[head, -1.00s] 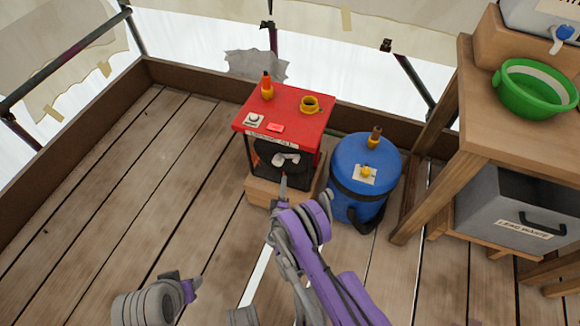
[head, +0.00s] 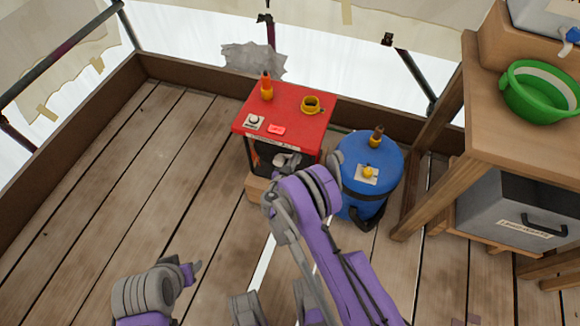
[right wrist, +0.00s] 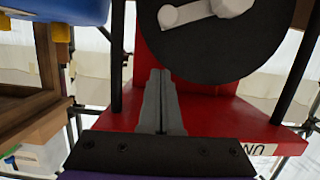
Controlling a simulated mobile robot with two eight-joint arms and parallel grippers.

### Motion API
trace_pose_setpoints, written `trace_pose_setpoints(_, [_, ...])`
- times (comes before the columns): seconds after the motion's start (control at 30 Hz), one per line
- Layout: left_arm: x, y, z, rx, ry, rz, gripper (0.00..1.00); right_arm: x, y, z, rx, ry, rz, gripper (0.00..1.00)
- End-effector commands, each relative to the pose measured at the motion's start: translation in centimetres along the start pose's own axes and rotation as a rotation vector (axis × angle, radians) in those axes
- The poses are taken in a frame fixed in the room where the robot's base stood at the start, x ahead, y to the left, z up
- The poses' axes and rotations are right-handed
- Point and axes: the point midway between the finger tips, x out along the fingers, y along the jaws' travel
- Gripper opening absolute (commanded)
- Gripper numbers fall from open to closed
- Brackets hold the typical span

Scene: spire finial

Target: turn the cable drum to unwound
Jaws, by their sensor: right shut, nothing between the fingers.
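The cable drum is a black disc (right wrist: 215,35) with a grey crank (right wrist: 205,10), set in a red-topped frame (head: 300,105). In the head view my right arm covers much of its front; the grey crank shows just above my wrist (head: 286,160). In the right wrist view my right gripper (right wrist: 160,75) is shut and empty, its tips beside the disc's lower left, apart from the crank handle in the picture. Any touch with the disc cannot be told. My left gripper (head: 195,267) is low at the left over the floor, its jaws unclear.
An orange bottle (head: 266,87) and a yellow mug (head: 311,104) stand on the red top. A blue barrel-like container (head: 352,150) is close on the right. A wooden bench (head: 455,150) with a green bowl (head: 525,108) stands farther right. The plank floor at left is clear.

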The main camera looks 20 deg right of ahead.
Motion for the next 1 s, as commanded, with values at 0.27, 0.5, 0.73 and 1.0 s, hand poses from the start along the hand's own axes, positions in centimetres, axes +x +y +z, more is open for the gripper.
trace_pose_setpoints(0.27, [1.2, 0.0, 0.3, 0.000, -0.004, 0.000, 0.50, 3.4, -0.1, 2.4, -0.002, 0.000, -0.002, 0.00])
trace_pose_setpoints(0.5, [1.6, 0.0, 0.5, 0.000, -0.005, 0.000, 0.50, 3.7, 0.0, 3.9, -0.002, 0.001, -0.002, 0.00])
trace_pose_setpoints(0.73, [1.6, 0.0, 0.5, 0.000, -0.005, 0.000, 0.50, 3.7, 0.0, 3.9, -0.002, 0.001, -0.001, 0.00])
trace_pose_setpoints(1.0, [1.8, 0.0, 0.5, 0.000, -0.006, 0.000, 0.50, 4.5, -0.6, 3.9, 0.018, 0.001, -0.005, 0.00])
